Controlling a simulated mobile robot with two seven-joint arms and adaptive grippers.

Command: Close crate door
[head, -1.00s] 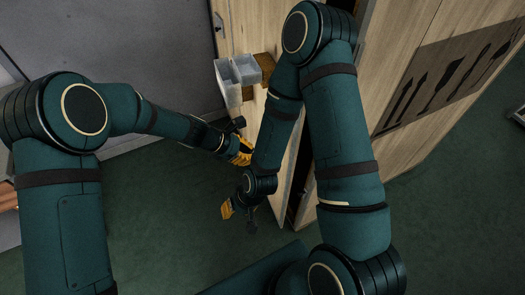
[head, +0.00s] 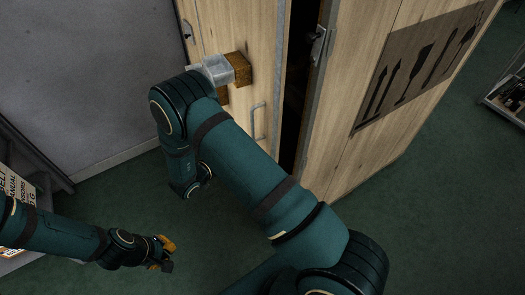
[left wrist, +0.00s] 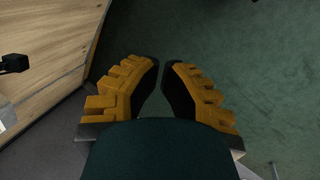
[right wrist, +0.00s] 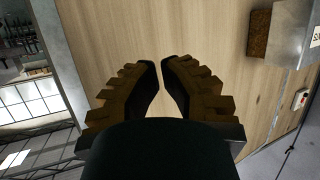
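The wooden crate (head: 385,110) stands at the right in the head view. Its door panel (head: 228,20) is ajar, with a dark gap between its metal-edged side and the crate. The door carries a metal handle (head: 259,122). A latch (head: 318,46) sits on the crate's edge. My right gripper (right wrist: 161,62) has its fingertips together and empty, facing the wooden door panel (right wrist: 215,70); contact cannot be told. My right arm hides it in the head view. My left gripper (head: 167,254) is low over the floor, apart from the door, with empty fingertips together (left wrist: 161,62).
A grey box (head: 215,70) and a brown block (head: 240,68) are fixed on the door face. A grey wall (head: 80,80) stands left. A rack (head: 508,98) is at the right edge. Green floor (head: 110,195) is clear in front.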

